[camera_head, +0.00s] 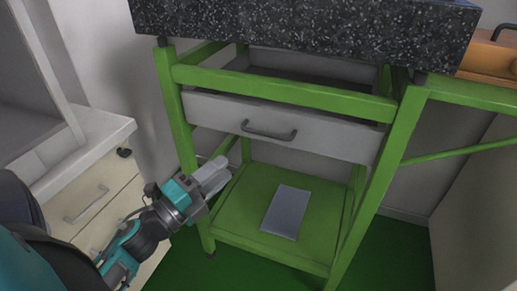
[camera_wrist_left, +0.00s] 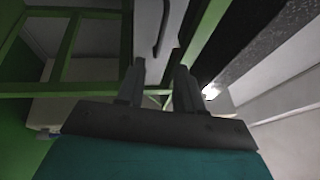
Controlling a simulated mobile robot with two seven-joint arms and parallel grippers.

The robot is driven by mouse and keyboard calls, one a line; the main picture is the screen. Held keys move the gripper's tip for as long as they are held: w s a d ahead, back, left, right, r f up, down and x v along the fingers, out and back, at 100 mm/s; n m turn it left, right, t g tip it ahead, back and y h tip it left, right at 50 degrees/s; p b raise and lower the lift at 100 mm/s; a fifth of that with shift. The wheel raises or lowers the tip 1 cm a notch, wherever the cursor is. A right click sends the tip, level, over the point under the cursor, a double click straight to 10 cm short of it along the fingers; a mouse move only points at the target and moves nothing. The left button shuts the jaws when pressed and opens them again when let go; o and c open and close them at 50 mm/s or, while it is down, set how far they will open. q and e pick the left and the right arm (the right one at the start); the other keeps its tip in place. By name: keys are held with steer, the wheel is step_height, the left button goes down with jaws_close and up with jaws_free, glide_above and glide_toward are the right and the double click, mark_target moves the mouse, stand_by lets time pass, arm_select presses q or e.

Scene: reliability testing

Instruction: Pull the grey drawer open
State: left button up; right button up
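The grey drawer (camera_head: 290,125) sits in a green frame (camera_head: 285,93) under a dark speckled stone top. Its front is nearly level with the frame, and a dark bar handle (camera_head: 269,131) is fixed to the middle of it. My left gripper (camera_head: 222,172) is below and to the left of the handle, apart from it. In the left wrist view its two fingers (camera_wrist_left: 160,85) stand apart with nothing between them. The drawer handle (camera_wrist_left: 162,28) shows beyond the fingers there. My right gripper is in neither view.
The speckled stone slab (camera_head: 310,30) overhangs the drawer. A grey flat plate (camera_head: 286,212) lies on the green lower shelf (camera_head: 240,205). A white cabinet with drawers (camera_head: 90,185) stands at left, and an orange-brown object (camera_head: 490,55) at upper right. Green floor is clear in front.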

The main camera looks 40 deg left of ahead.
arm_select(q)
glide_toward(260, 138)
steer(key=w+d+r, duration=0.1)
steer(key=r, duration=0.1)
steer(key=w+d+r, duration=0.3)
steer(key=w, duration=0.1)
steer(key=shift+w+d+r+p, duration=0.25)
steer(key=shift+d+r+p, duration=0.05)
steer(key=shift+r+p, duration=0.1)
steer(key=shift+c, duration=0.4)
jaws_close()
stand_by(0.7)
